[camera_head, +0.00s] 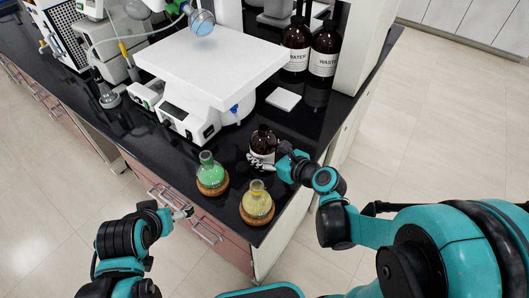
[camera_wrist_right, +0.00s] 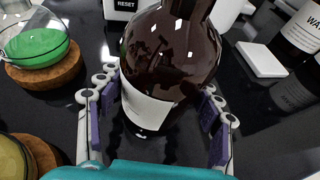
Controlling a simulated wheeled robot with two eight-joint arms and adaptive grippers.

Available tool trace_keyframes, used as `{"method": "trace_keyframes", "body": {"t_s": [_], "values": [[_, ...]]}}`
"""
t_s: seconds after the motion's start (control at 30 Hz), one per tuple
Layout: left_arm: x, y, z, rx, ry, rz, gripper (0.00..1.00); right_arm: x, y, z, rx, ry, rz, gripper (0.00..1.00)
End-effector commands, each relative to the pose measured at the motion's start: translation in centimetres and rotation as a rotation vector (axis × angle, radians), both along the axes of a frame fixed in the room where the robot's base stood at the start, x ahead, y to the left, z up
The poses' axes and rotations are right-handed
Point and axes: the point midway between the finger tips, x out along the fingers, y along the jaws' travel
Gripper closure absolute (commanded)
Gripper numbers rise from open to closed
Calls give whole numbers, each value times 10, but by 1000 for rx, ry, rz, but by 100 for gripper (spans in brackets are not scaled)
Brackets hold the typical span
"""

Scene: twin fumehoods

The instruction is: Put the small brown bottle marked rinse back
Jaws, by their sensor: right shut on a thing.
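A small brown bottle (camera_head: 263,138) with a white label is upright at the right end of the black counter, behind two flasks. My right gripper (camera_head: 262,161) is shut on it, with a finger on each side of its body. In the right wrist view the bottle (camera_wrist_right: 172,50) fills the middle between the purple finger pads; no label writing is readable. I cannot tell whether its base touches the counter. My left gripper (camera_head: 183,212) is in front of the counter's drawers, away from the bottle; its jaws are too small to read.
Flasks of green liquid (camera_head: 208,172) and yellow liquid (camera_head: 257,199) stand on cork rings close by. A white flat square (camera_head: 283,99) lies behind the bottle. A white device (camera_head: 205,65) is at left.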

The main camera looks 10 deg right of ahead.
Motion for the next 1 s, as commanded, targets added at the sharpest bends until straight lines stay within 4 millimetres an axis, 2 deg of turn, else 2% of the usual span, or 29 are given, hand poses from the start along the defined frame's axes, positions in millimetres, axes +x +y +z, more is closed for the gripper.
{"method": "trace_keyframes", "body": {"t_s": [0.17, 0.2, 0.27, 0.67, 0.77, 1.0], "values": [[0, 0, -4, 0, 0, 0, 10, 0, 0, -3, 1, 0, 0, 89], [0, 0, -3, 0, 0, 0, 10, 0, 0, -3, 0, 0, 0, 27], [0, 0, -3, 0, 0, 0, 10, 0, 0, -2, 0, 0, 0, 14], [0, 0, 2, 0, 0, 0, 10, 0, 0, 3, 0, 0, 0, 14], [0, 0, 8, 0, 0, 0, 10, -11, -7, 8, 2, 1, -3, 14], [0, 0, 30, 0, 0, 0, 10, -54, -33, 31, 2, 1, -7, 14]]}}
